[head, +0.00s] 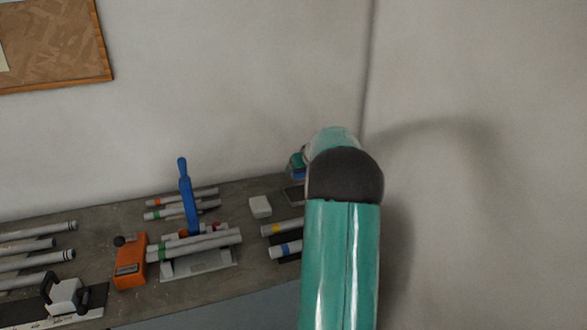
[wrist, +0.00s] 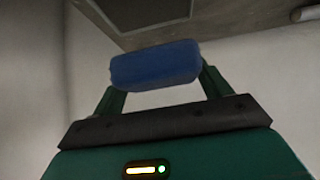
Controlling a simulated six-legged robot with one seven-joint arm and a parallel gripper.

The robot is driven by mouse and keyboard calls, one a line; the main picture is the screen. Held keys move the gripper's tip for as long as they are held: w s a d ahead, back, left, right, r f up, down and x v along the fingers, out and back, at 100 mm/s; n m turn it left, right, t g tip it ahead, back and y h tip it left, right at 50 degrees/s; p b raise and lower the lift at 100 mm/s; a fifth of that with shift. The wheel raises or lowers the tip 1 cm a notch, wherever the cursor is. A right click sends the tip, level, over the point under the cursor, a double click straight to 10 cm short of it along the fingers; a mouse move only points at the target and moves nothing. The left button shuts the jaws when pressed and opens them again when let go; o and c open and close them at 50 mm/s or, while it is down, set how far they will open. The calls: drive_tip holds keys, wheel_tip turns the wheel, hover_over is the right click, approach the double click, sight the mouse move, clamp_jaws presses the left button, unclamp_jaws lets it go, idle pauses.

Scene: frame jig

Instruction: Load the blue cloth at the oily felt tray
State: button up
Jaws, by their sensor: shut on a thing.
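The blue cloth (wrist: 155,65) shows in the wrist view as a folded, rounded block. My gripper (wrist: 157,82) is shut on it, with one green finger at each end of the cloth. A dark tray with a pale rim (wrist: 147,22), which looks like the oily felt tray, lies beyond the cloth at the top of the wrist view, apart from it. In the head view the tray (head: 294,195) is at the back right of the bench, partly hidden by my arm.
The grey bench (head: 110,280) carries several pale tubes with coloured bands. An orange block (head: 130,262), a blue upright handle (head: 187,200) and a white block (head: 260,206) stand among them. A toggle clamp (head: 66,294) is at front left. Walls close off the back and right.

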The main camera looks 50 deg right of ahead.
drive_tip(key=shift+w+d+f, duration=0.1)
drive_tip(key=shift+d+f, duration=0.05)
drive_tip(key=shift+f, duration=2.95)
drive_tip(key=shift+f, duration=0.65)
drive_tip(key=shift+r, duration=0.1)
drive_tip(key=shift+r, duration=3.5)
